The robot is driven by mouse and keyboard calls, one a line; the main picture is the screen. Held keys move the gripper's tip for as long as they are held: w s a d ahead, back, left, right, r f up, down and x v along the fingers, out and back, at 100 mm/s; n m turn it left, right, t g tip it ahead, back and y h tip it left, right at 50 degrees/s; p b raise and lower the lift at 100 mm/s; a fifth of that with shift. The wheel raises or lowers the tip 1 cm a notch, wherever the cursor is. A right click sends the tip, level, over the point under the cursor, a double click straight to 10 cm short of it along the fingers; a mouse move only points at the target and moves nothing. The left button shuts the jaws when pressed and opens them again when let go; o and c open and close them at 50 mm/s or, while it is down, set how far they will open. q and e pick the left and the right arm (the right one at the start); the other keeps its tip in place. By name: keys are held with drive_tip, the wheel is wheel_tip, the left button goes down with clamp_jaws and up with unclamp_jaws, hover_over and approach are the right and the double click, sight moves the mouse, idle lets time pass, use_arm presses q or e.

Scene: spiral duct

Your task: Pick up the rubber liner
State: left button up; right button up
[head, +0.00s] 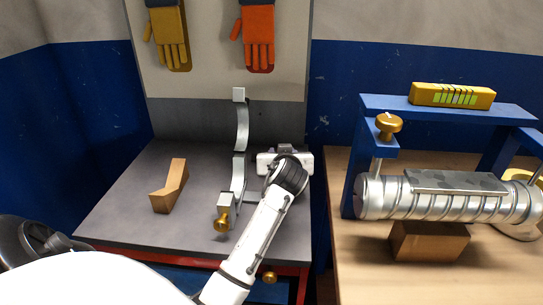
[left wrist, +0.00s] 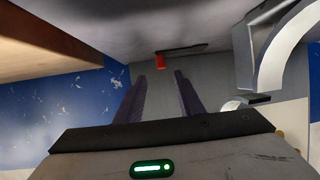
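I cannot identify the rubber liner for certain. In the left wrist view a thin dark strip (left wrist: 188,48) with a small red piece (left wrist: 160,62) at one end lies against a grey surface, beyond my fingertips; it may be the liner. In the head view nothing like it shows; my left arm may hide it. My left gripper (head: 285,158) is over the right part of the grey bench, just right of the curved metal band. In the left wrist view my left gripper (left wrist: 164,82) has its two dark fingers apart with nothing between them. My right gripper is not in view.
The curved metal band (head: 238,175) with a brass knob (head: 223,218) stands on the grey bench (head: 125,210). A wooden block (head: 170,188) lies left of it. On the wooden table (head: 360,275), a ribbed duct (head: 470,208) sits under a blue frame (head: 440,107). Gloves hang behind the bench.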

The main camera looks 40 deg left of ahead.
use_arm(q)
drive_tip(key=shift+p+x, duration=0.3)
drive_tip(key=shift+x, duration=2.35)
drive_tip(key=shift+s+f, duration=0.1)
drive_tip(key=shift+s, duration=0.05)
clamp_jaws()
